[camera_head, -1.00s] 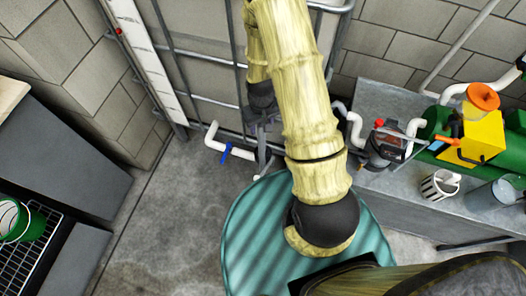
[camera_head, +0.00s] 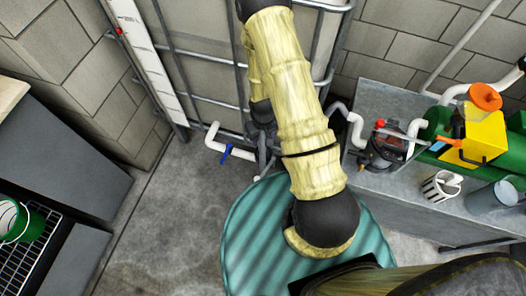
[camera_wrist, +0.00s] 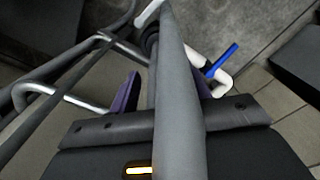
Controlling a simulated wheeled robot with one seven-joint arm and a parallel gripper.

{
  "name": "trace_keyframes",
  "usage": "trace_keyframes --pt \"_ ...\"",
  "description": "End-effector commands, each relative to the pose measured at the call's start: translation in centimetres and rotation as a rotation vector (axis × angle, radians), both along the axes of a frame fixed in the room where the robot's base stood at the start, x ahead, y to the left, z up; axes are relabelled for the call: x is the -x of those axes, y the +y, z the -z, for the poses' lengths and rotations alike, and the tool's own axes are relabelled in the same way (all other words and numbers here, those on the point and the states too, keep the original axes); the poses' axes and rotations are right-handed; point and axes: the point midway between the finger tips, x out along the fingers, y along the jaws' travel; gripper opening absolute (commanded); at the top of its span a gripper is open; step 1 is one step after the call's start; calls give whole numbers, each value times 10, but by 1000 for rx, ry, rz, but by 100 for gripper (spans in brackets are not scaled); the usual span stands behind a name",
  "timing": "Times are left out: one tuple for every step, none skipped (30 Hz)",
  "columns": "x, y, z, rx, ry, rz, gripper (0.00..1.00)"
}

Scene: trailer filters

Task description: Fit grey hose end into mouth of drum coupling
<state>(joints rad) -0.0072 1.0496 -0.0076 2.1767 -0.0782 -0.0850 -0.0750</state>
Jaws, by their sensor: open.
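A grey hose (camera_wrist: 178,100) runs lengthwise through the middle of the wrist view, across my gripper. My gripper (camera_wrist: 165,88) is open, with one purple finger pad on each side of the hose. It also shows in the head view (camera_head: 264,145), small and partly hidden by my arm, near the caged tank's lower bars. The hose's end cannot be made out clearly. The teal drum (camera_head: 245,235) stands below my arm in the head view, its right and near parts covered by my arm. I cannot make out its coupling.
A white pipe with a blue handle (camera_head: 226,152) sticks out left of my gripper. The metal cage (camera_head: 205,100) stands close behind. A grey bench (camera_head: 385,95) with a pump (camera_head: 385,150) is at right. Floor at left is clear.

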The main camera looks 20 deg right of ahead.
Motion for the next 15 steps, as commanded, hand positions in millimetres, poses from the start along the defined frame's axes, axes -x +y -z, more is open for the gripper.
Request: trace_keyframes --pt "2 -1 9 0 3 0 47" --pt "3 -2 13 0 3 1 47" --pt "3 -2 19 0 3 0 47" --pt "3 -2 24 1 4 0 47" --pt "3 -2 27 0 2 0 47" --pt "2 -2 31 0 1 0 47" --pt "2 -2 33 0 1 0 47" --pt "2 -2 34 0 0 0 47" --pt "2 -2 35 0 0 0 47" --pt "2 -2 36 0 0 0 47" --pt "2 -2 36 0 -1 0 47" --pt "2 -2 35 0 -1 -1 47" --pt "2 -2 35 0 -1 -1 47" --pt "2 -2 35 0 -1 -1 47" --pt "2 -2 35 0 0 -1 47"
